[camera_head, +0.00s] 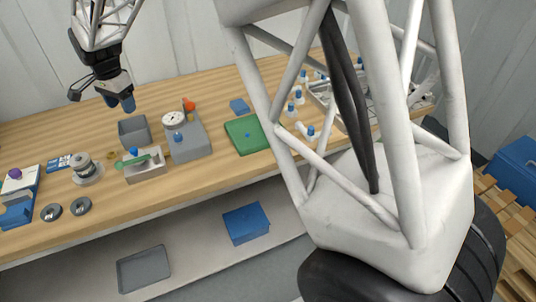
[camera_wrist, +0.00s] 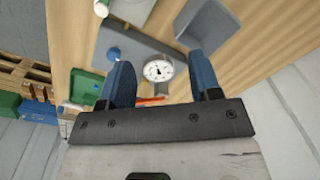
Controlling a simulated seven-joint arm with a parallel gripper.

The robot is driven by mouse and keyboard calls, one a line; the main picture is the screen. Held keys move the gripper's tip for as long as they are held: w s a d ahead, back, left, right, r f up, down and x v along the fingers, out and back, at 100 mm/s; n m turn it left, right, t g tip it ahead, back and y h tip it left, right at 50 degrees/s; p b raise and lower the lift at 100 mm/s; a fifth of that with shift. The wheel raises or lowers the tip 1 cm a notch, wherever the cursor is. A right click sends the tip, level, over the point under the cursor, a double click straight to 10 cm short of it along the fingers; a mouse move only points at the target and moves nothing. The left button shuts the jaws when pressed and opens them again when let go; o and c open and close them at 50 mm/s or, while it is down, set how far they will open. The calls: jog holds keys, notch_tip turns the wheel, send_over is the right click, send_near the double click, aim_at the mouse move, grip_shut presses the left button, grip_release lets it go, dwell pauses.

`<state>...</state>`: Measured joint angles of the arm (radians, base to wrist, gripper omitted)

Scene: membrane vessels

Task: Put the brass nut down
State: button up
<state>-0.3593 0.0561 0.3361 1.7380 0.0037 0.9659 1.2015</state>
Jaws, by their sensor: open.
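My gripper (camera_head: 120,101) hangs above the left part of the bench, open, with its blue fingers apart. In the wrist view my gripper (camera_wrist: 159,64) shows nothing held between the fingers. A small brass-coloured ring, perhaps the brass nut (camera_head: 119,165), lies on the bench at the left end of a grey holder (camera_head: 147,171). It is too small to identify surely. I cannot make out the nut in the wrist view.
A grey block with a white dial gauge (camera_head: 174,119) stands right of my gripper; the gauge (camera_wrist: 158,70) shows between the fingers. A grey open bin (camera_head: 134,131) is below. A green plate (camera_head: 247,135) lies further right. Bare wood shows between them.

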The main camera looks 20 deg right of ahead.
jog(key=s+d+r+n+t, duration=0.15)
jog(key=s+d+r, duration=0.25)
jog(key=s+d, duration=0.5)
jog(key=s+d+r+n+g, duration=0.1)
jog(key=s+d+r+n, duration=0.25)
jog(key=s+d, duration=0.55)
jog(key=s+d+f+n, duration=0.1)
jog(key=s+d, duration=0.3)
jog(key=s, duration=0.7)
jog(key=s+d+f+n+t, duration=0.1)
jog(key=s+d+n, duration=0.2)
jog(key=s, duration=0.9)
jog(key=shift+s+d+f, duration=0.15)
jog(key=shift+d+f, duration=0.05)
jog(key=shift+d, duration=0.8)
